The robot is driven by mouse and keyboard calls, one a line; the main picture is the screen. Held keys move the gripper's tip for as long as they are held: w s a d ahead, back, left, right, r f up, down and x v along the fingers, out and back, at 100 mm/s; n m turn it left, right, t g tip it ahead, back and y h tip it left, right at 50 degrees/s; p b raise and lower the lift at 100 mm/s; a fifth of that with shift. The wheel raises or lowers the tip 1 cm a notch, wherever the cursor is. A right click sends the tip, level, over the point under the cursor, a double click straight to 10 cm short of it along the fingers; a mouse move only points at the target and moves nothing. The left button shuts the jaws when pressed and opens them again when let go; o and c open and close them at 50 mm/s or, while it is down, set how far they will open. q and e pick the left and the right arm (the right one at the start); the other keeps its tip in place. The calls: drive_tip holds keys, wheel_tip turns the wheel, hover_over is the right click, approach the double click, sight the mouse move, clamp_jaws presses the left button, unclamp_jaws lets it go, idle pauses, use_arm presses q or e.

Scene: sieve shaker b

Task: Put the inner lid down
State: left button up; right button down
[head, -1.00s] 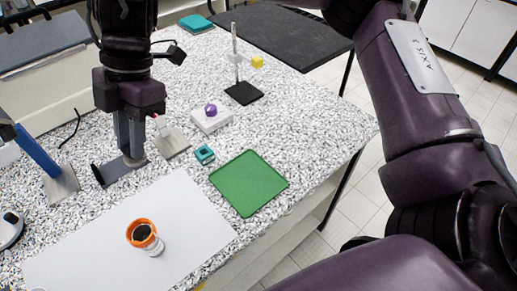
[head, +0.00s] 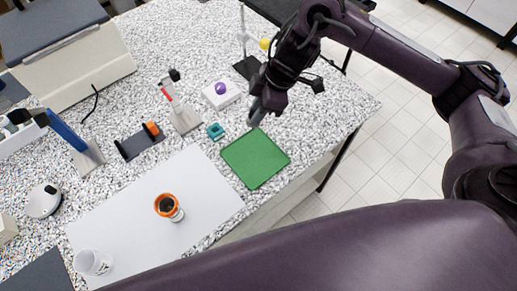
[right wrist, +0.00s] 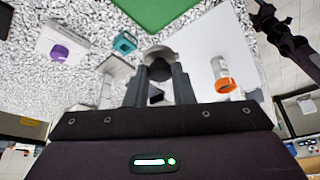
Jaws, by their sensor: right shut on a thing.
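My right gripper (head: 258,112) is at the far corner of the green tray (head: 256,158) in the head view. In the right wrist view its fingers (right wrist: 158,82) are shut on a small grey round piece, which looks like the inner lid (right wrist: 159,56). The green tray also shows at the top of the right wrist view (right wrist: 152,10). The jar with an orange rim and dark contents (head: 168,205) stands open on the white mat (head: 125,215).
A teal block (head: 215,131) lies left of the tray. A white box with a purple knob (head: 221,94) and a stand with a black base (head: 247,67) are near the gripper. A black holder with an orange piece (head: 141,141) stands farther left. A white cup (head: 92,262) is at front left.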

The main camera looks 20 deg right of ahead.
wheel_tip(320, 180, down, 17)
drive_tip(key=shift+f+p, duration=0.1)
drive_tip(key=shift+p, duration=0.3)
drive_tip(key=shift+f, duration=0.35)
drive_tip(key=shift+f, duration=0.1)
drive_tip(key=c, duration=1.2)
unclamp_jaws()
drive_tip(key=shift+c, duration=0.2)
